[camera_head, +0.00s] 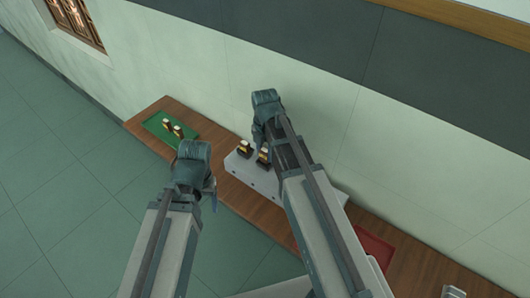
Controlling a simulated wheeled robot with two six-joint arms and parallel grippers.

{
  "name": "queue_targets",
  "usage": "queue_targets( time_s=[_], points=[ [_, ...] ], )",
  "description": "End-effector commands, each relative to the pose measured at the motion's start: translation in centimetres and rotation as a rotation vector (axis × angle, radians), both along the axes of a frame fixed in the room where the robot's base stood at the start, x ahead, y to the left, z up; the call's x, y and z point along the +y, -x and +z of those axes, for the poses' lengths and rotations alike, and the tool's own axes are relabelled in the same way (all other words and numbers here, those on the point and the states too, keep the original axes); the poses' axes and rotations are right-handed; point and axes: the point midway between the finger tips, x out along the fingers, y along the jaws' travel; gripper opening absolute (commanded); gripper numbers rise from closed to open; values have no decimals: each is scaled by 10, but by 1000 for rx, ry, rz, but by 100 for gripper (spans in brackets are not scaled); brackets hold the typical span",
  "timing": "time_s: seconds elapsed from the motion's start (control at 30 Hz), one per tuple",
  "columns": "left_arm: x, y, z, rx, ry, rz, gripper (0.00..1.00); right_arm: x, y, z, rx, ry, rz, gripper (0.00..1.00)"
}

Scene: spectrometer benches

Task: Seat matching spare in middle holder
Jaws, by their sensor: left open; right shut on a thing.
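A green mat (157,127) at the far left end of the wooden bench holds two small black-and-gold pieces, one (167,124) behind the other (178,131). The pale instrument base (240,168) carries small dark holders with gold-coloured parts, one at the left (244,147) and one nearer its middle (263,155). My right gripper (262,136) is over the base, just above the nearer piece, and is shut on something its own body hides. I cannot tell whether that thing touches a holder. My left gripper (212,196) is open beside the bench's front edge, apart from the base.
A red mat (374,246) lies on the wooden bench (412,270) to the right, partly behind my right arm. A small grey object (454,292) is at the lower right. The wall (350,150) rises close behind the bench. Green floor (70,210) is clear at the left.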

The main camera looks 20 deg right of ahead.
Motion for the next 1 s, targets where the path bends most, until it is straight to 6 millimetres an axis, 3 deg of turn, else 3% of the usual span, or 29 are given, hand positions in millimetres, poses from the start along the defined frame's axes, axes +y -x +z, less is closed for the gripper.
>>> queue_targets(
  time_s=[1.0],
  points=[
    [0,0,-11,0,0,0,72,0,0,-11,0,0,0,0]
  ],
)
